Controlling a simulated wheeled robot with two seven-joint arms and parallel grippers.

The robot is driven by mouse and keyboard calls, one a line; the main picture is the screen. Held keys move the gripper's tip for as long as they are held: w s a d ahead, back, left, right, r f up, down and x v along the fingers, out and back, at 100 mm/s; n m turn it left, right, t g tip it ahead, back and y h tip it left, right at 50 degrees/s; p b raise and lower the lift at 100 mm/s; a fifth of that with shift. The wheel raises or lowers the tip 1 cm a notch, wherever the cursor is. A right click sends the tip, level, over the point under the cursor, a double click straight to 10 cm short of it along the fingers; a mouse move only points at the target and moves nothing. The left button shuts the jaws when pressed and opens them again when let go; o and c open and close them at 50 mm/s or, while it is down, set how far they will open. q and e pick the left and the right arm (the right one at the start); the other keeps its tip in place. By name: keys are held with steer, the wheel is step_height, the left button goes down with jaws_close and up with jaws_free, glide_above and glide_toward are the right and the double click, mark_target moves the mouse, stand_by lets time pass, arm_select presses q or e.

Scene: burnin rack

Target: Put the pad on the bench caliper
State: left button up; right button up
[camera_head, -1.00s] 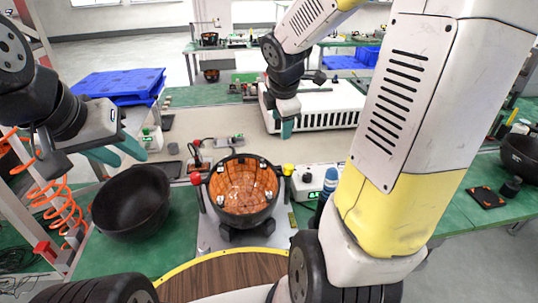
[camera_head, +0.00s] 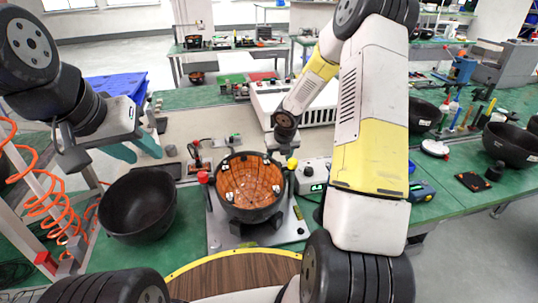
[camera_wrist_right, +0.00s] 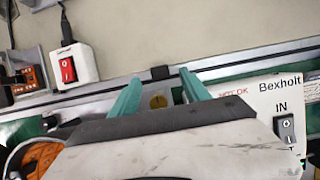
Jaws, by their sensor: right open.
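I cannot tell for certain which objects are the pad and the bench caliper. A flat dark rectangular piece (camera_head: 170,168) lies on the bench left of the bowl fixture, and another flat black piece (camera_head: 473,181) with orange marks lies at the far right. My right gripper (camera_head: 281,143) is low behind the bowl fixture, partly hidden by its own arm. My left gripper (camera_head: 146,156) is open and empty above the left bench.
An orange-lined bowl (camera_head: 250,187) stands on a metal fixture plate at centre. A black bowl (camera_head: 138,203) is left of it. A white box labelled Bexholt (camera_wrist_right: 270,98) and a red-switched white box (camera_wrist_right: 72,65) flank the right gripper. Beige bench behind is partly clear.

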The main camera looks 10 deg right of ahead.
steer(key=x, duration=0.3)
steer(key=shift+w+f, duration=0.1)
steer(key=shift+c, duration=0.4)
jaws_close()
